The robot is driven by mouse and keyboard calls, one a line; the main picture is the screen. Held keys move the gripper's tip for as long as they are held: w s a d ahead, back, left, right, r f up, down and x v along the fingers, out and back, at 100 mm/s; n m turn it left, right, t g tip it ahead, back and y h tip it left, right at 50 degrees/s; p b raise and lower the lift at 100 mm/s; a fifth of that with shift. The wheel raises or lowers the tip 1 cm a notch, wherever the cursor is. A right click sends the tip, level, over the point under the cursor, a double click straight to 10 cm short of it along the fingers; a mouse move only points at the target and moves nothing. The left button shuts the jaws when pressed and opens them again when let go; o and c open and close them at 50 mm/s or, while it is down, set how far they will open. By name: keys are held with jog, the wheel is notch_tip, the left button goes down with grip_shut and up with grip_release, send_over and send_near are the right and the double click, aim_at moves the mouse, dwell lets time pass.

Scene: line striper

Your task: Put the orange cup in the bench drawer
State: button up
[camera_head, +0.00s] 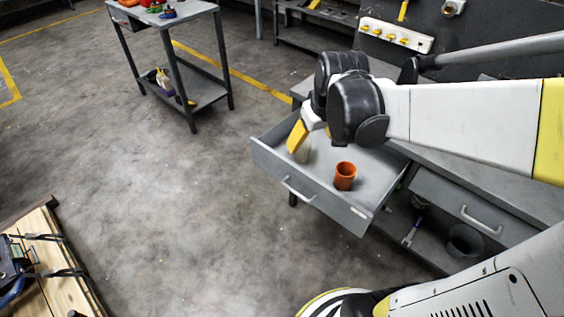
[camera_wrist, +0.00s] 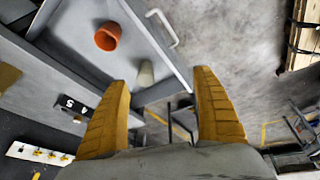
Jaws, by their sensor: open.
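The orange cup (camera_head: 344,176) stands inside the open bench drawer (camera_head: 267,152), on its bottom towards the right side. The cup also shows in the wrist view (camera_wrist: 108,37), apart from my fingers. My gripper (camera_head: 305,134) is over the left part of the drawer. In the wrist view my gripper's (camera_wrist: 162,105) yellow fingers are spread wide with nothing held between them. A pale grey-beige cup-like thing (camera_wrist: 146,73) is in the drawer near the fingertips. In the head view it is partly hidden behind my gripper.
A second bench drawer (camera_head: 465,205) is shut to the right. A shelf below holds a dark round container (camera_head: 465,241). A grey cart (camera_head: 195,88) stands at the back left, and a wooden pallet (camera_head: 45,265) lies at the lower left. The floor between is clear.

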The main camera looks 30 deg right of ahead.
jog(key=s+a+r+t+y, duration=0.1)
jog(key=s+a+r, duration=0.3)
jog(key=s+a, duration=0.5)
jog(key=a+t, duration=0.1)
jog(key=a, duration=0.2)
jog(key=shift+t, duration=0.4)
